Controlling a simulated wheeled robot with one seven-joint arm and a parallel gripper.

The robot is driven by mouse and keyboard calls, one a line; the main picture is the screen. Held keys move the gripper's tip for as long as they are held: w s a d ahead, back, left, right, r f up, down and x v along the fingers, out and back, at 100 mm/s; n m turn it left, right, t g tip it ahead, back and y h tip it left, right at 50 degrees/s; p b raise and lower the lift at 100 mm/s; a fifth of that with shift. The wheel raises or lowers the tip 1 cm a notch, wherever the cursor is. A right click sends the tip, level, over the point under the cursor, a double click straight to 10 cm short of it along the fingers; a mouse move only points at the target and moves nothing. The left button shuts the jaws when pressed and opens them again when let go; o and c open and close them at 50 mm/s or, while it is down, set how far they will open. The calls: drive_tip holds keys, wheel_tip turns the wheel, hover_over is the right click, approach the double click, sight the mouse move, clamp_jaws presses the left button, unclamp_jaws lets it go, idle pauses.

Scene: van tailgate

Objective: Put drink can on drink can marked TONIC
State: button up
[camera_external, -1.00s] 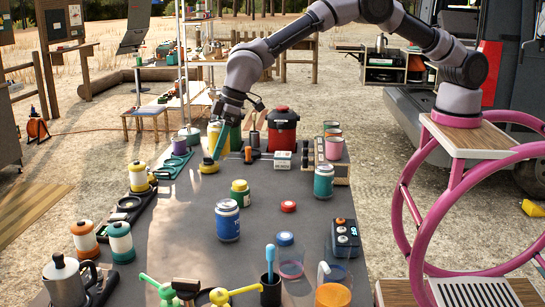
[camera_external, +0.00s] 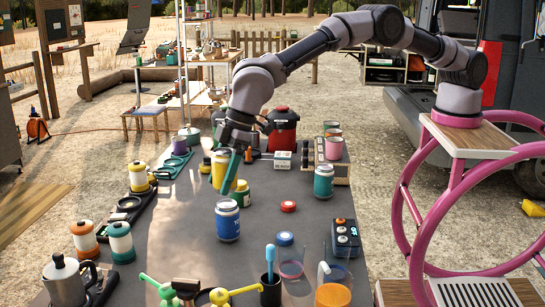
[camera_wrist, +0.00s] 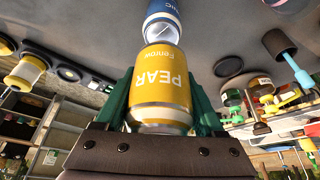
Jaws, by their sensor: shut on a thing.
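The yellow drink can (camera_external: 218,172) is held between the green fingers of my gripper (camera_external: 230,172). In the wrist view this can (camera_wrist: 163,85) reads PEAR and Fenrow, upside down. A blue drink can (camera_external: 228,222) stands upright on the dark table, in front of and below the held can. In the wrist view the blue can (camera_wrist: 163,20) lies just beyond the yellow one, and only the letters NIC of its label show. The held can hides part of it there. The external view shows the two cans apart.
The dark table (camera_external: 182,225) is bare left of the blue can.

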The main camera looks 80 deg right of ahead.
drive_tip(key=shift+f, duration=1.6)
drive_tip(key=shift+f, duration=0.2)
drive_tip(key=o, duration=1.3)
drive_tip(key=shift+r, duration=0.1)
drive_tip(key=shift+r, duration=0.3)
drive_tip(key=v, duration=1.1)
drive_tip(key=shift+s+d+r, duration=0.1)
drive_tip(key=shift+r, duration=0.2)
